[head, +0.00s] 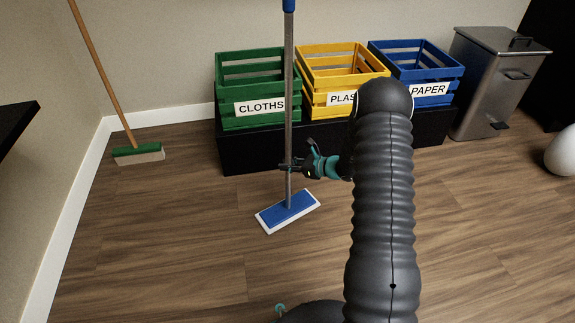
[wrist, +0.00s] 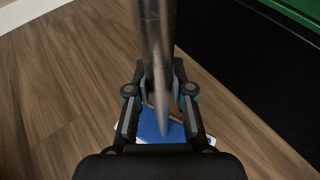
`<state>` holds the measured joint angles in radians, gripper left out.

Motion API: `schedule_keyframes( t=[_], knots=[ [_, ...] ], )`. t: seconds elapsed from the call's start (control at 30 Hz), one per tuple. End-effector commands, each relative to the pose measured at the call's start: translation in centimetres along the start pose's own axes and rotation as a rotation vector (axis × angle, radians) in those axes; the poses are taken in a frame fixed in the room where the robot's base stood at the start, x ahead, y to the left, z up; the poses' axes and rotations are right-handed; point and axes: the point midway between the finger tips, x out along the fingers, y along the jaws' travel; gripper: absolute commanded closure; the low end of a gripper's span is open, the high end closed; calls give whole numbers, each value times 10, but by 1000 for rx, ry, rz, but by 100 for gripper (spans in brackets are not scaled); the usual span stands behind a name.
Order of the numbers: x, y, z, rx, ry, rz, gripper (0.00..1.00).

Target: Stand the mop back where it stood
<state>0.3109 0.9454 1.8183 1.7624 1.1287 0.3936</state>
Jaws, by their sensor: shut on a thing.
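The mop (head: 289,110) has a grey metal handle with a blue top end and a flat blue head (head: 288,211) with a white edge. It stands upright in front of the crates, and its head looks to be on or just above the floor; I cannot tell which. My gripper (head: 290,167) is shut on the lower part of the handle. In the wrist view the handle (wrist: 157,60) runs between the fingers (wrist: 160,100), with the blue head (wrist: 155,130) below, partly hidden by my gripper.
A broom (head: 138,153) with a green head leans against the wall at left. Green (head: 258,122), yellow (head: 315,108) and blue (head: 425,97) crates sit on a black stand (head: 245,155). A metal bin (head: 490,85) stands right. The wooden floor between broom and mop is clear.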

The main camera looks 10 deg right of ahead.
Motion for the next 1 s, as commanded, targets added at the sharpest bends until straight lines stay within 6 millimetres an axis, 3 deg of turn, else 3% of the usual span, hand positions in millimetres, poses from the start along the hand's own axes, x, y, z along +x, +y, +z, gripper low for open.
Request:
schedule_keyframes(
  t=[0.03,0.13,0.53,0.67,1.0],
  knots=[
    [1,0,-2,0,0,0,77],
    [0,0,-1,0,0,0,54],
    [-4,0,3,1,0,-1,54],
    [-22,-1,3,2,-1,-4,54],
    [-89,-1,2,2,0,-3,54]
  ],
)
